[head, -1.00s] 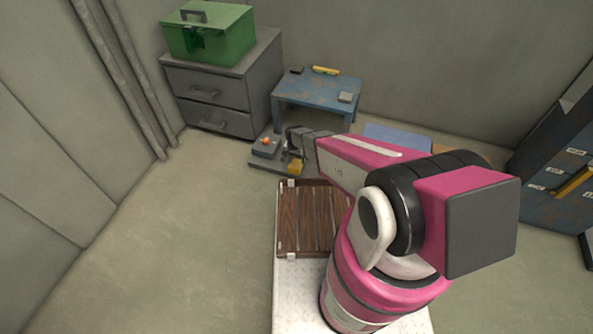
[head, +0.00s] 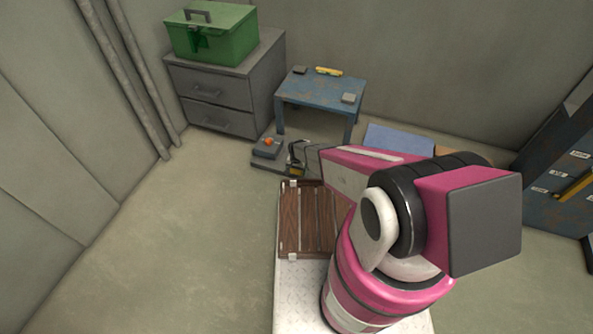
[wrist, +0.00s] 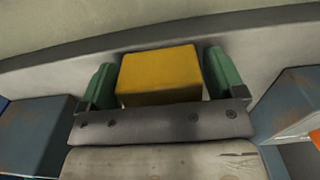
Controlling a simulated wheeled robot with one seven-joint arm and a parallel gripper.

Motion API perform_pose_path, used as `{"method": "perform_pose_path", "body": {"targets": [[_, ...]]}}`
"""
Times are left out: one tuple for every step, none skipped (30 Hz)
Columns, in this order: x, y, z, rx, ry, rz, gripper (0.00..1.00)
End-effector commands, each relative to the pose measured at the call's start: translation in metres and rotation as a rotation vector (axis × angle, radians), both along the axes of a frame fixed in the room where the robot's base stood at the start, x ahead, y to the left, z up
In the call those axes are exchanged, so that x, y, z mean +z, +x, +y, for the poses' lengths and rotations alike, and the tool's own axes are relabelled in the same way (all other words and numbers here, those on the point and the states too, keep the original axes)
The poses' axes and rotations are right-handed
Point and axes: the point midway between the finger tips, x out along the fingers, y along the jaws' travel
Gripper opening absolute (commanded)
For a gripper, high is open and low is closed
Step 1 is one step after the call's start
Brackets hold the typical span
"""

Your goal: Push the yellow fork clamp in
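The yellow fork clamp shows as a yellow block (wrist: 160,72) in the wrist view, and as a small yellow patch (head: 292,170) on a low grey device (head: 265,167) in the head view. My gripper (wrist: 161,78) has its two green fingers apart, one on each side of the yellow block. Thin gaps seem to show beside the block. The block's lower part is hidden behind the grey bolted bar of my gripper. In the head view my gripper is down at the device, its fingertips hard to make out.
The device carries a grey box with an orange knob (head: 268,141). A blue table (head: 320,93) stands behind it, and a grey drawer cabinet (head: 215,90) with a green toolbox (head: 212,35) at the back left. A wooden slatted rack (head: 305,220) lies in front. The left floor is clear.

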Motion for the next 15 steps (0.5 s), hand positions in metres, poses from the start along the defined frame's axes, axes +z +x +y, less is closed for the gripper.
{"method": "perform_pose_path", "body": {"targets": [[0.000, 0.000, 0.000, 0.000, 0.000, 0.000, 0.72], [0.000, 0.000, 0.000, 0.000, 0.000, 0.000, 0.62], [0.000, 0.000, 0.000, 0.000, 0.000, 0.000, 0.49], [0.000, 0.000, 0.000, 0.000, 0.000, 0.000, 0.39], [0.000, 0.000, 0.000, 0.000, 0.000, 0.000, 0.29], [0.000, 0.000, 0.000, 0.000, 0.000, 0.000, 0.30], [0.000, 0.000, 0.000, 0.000, 0.000, 0.000, 0.30], [0.000, 0.001, 0.000, 0.000, 0.000, 0.000, 0.30], [0.000, 0.004, -0.001, 0.000, 0.000, 0.000, 0.30], [0.000, 0.007, -0.002, -0.001, 0.000, 0.000, 0.30], [-0.001, 0.011, -0.003, -0.001, 0.000, 0.000, 0.30], [-0.001, 0.018, -0.005, -0.002, 0.000, -0.001, 0.30], [-0.001, 0.023, -0.007, -0.002, 0.000, -0.001, 0.30], [-0.001, 0.028, -0.009, -0.001, 0.000, -0.001, 0.30], [-0.001, 0.035, -0.011, -0.001, 0.000, 0.000, 0.30]]}}
